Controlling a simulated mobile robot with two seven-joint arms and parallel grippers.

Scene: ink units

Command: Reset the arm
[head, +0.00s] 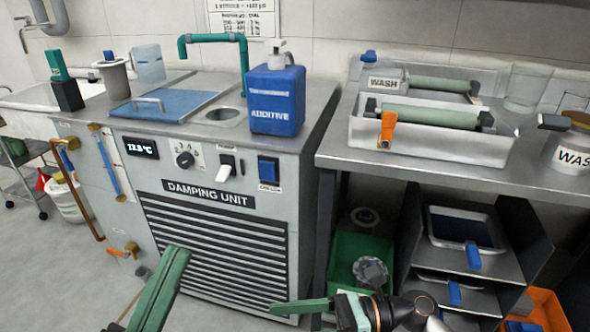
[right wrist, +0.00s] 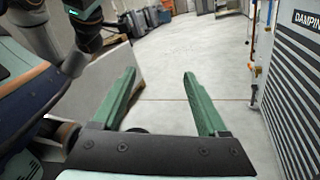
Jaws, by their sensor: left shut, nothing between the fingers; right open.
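My left gripper (head: 177,256) comes up from the bottom of the head view, in front of the damping unit. Its long green fingers are together, with nothing between them. My right gripper (right wrist: 160,76) is open in the right wrist view, its two green fingers well apart with only floor between and beyond them. In the head view only one green finger of it clearly shows, at the bottom centre, pointing left. Both grippers are empty and appear clear of the equipment.
The damping unit (head: 215,245) stands ahead, with a blue additive jug (head: 277,100) on top. A metal bench (head: 345,158) to its right bears a wash tray (head: 362,133). A green crate (head: 343,262) and shelves are below. Open floor (right wrist: 180,40) shows in the right wrist view.

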